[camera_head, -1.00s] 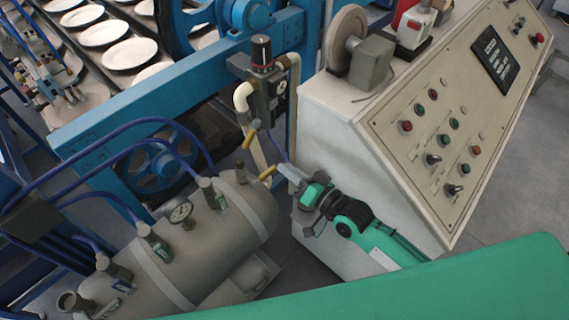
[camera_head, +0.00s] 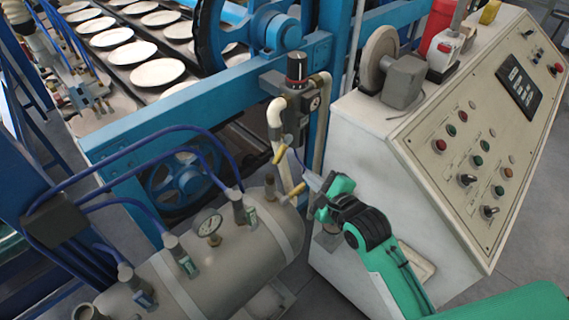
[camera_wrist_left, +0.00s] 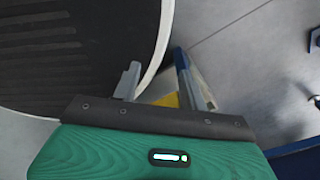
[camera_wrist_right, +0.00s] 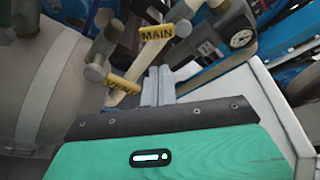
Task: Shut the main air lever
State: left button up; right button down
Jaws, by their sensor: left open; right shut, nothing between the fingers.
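The yellow lever marked MAIN (camera_wrist_right: 157,33) is on the pipework below the air regulator. It also shows in the head view (camera_head: 280,153). A second yellow lever (camera_wrist_right: 122,85) sits below it, its lettering hard to read; it shows in the head view (camera_head: 294,190) too. My right gripper (camera_head: 308,180) is shut and empty, its fingertips close to the second lever's free end and below the MAIN lever. In the right wrist view my right gripper (camera_wrist_right: 158,76) points up between the levers and the white cabinet; contact cannot be told. My left gripper (camera_wrist_left: 160,77) is open and empty.
A grey air tank (camera_head: 238,247) with a gauge and blue hoses stands left of the levers. The regulator (camera_head: 297,85) is above them. The white control cabinet (camera_head: 365,160) stands close on the right. A large dark round object (camera_wrist_left: 75,50) is near my left gripper.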

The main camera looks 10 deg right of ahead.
aim_at(283, 150)
jog(key=p+x, duration=0.2)
jog(key=x, duration=0.8)
jog(key=shift+m, duration=0.3)
jog(key=shift+w+d, duration=0.1)
